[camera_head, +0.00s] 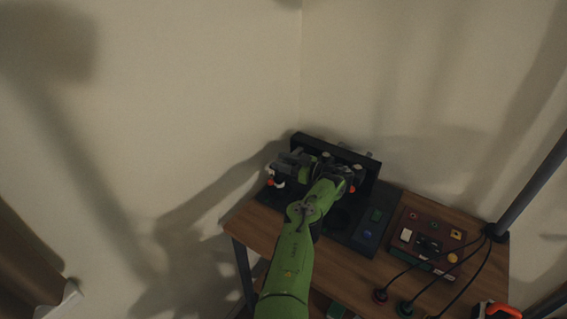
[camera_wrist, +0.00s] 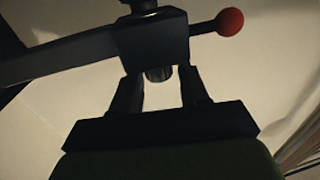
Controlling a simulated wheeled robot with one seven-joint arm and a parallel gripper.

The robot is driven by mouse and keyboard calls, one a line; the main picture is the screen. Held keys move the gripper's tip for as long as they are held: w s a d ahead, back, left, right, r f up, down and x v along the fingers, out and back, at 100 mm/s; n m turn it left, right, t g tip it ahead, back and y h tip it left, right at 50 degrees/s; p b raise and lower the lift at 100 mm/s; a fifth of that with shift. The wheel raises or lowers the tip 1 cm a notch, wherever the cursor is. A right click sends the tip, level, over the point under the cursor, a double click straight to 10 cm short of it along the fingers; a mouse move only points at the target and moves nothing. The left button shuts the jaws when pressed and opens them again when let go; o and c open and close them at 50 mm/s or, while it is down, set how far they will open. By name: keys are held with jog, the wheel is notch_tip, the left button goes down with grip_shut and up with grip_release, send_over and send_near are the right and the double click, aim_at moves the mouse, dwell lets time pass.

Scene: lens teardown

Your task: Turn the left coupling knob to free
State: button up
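A dark machine (camera_head: 335,148) stands at the back of the wooden table, partly hidden by my green arm. In the wrist view a dark block (camera_wrist: 155,42) with a red ball-ended lever (camera_wrist: 230,22) lies beyond my gripper (camera_wrist: 160,82). A small round dark knob (camera_wrist: 158,74) shows under the block, between my two fingers, with a gap on each side. I cannot tell whether it is the left coupling knob. My fingers are apart and their tips overlap the block's lower edge in the picture; contact is unclear. In the head view the gripper is hard to make out against the machine.
A brown control panel (camera_head: 409,236) with several coloured buttons and cables stands on the table's right. A dark plate (camera_head: 367,236) with a green and a blue patch lies beside it. A dark pole (camera_head: 530,188) rises at right. Pale walls close off the back corner.

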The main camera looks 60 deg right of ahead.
jog(key=shift+o, duration=0.9)
notch_tip(320, 180, up, 10)
jog(key=p, duration=0.2)
jog(key=shift+c, duration=0.2)
